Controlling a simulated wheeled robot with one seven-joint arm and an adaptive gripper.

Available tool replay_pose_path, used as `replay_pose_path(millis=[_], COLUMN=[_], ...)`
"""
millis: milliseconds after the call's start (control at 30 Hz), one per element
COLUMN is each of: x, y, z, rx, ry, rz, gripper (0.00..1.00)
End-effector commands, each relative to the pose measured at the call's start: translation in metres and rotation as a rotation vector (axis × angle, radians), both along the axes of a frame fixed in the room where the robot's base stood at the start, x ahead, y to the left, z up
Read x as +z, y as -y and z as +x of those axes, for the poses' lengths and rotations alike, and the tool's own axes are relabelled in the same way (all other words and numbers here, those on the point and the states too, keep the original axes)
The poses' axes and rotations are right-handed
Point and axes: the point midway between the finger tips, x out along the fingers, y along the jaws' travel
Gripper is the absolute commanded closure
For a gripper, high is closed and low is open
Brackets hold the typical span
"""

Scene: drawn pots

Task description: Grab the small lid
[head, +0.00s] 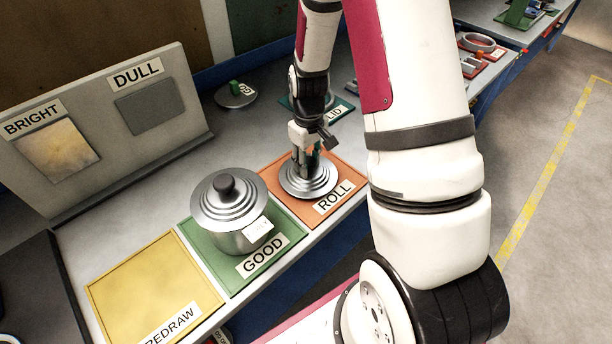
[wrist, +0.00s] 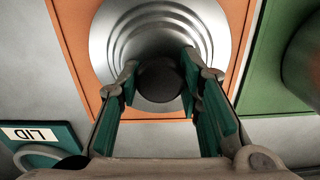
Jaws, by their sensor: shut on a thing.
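A silver stepped lid (head: 308,180) with a dark knob is at the orange ROLL mat (head: 283,200). In the wrist view the same lid (wrist: 205,32) fills the top middle, its dark knob (wrist: 159,80) between the green finger pads. My gripper (head: 306,160) points down over it and is shut on the knob; it shows in the wrist view (wrist: 160,85) too. I cannot tell whether the lid rests on the mat or hangs just above it. Another lid (head: 236,95), with a green knob and a label, lies on the bench at the back.
A lidded steel pot (head: 232,238) stands on the green GOOD mat (head: 205,262), left of my gripper. A bare yellow REDRAW mat (head: 150,285) lies farther left. A grey board (head: 160,150) with BRIGHT and DULL plates stands behind. The teal LID mat (head: 343,108) is partly hidden by my arm.

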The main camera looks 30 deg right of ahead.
Motion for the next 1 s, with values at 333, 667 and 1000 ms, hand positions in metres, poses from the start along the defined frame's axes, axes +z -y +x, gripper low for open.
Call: replay_pose_path(millis=[333,667,1000], x=[0.021,0.037,0.037], y=[0.000,0.000,0.000], z=[0.000,0.000,0.001], rx=[0.001,0.000,0.001], ry=[0.003,0.003,0.002], rz=[-0.001,-0.001,-0.001], gripper=[0.98,0.98,0.98])
